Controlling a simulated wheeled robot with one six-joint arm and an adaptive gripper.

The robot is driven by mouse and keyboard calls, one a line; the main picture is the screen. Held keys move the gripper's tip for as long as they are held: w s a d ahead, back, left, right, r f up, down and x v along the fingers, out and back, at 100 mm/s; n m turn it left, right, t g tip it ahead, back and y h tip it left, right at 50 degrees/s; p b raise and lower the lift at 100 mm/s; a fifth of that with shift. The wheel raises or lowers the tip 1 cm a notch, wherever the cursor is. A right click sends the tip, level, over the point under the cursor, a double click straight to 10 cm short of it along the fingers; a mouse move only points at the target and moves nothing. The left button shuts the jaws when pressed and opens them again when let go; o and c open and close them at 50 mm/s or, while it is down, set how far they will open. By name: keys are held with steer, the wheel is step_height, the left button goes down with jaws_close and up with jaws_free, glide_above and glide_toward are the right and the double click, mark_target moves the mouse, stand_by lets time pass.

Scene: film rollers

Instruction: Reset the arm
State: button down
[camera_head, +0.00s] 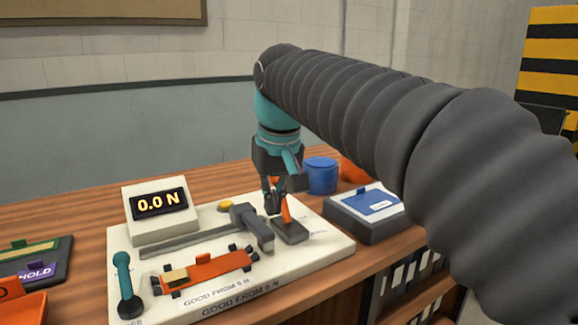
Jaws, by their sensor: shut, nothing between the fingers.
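My gripper (274,204) points down from the teal wrist of my arm. It is shut and empty, low over the right part of a white test board (325,250). It is close to a grey block with an orange upright piece (286,213); I cannot tell whether they touch. My dark ribbed arm reaches in from the right and crosses the upper right of the picture. A grey slide with a rail (250,222) lies just left of the gripper tips.
The board also carries a "0.0 N" display (159,204), an orange roller carriage (207,268) and a teal-knobbed lever (124,280). A blue cup (320,175) and a grey box with a blue card (371,204) stand to the right. Free wood (60,222) shows at left.

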steer(key=s+d+f+m+t+h, duration=0.1)
steer(key=s+d+f+m, duration=0.3)
steer(key=s+d+f, duration=1.4)
steer(key=shift+d+f+t, duration=0.3)
steer(key=shift+f+t, duration=0.05)
steer(key=shift+t, duration=0.55)
steer(key=shift+s+a, duration=0.1)
steer(key=shift+a, duration=0.05)
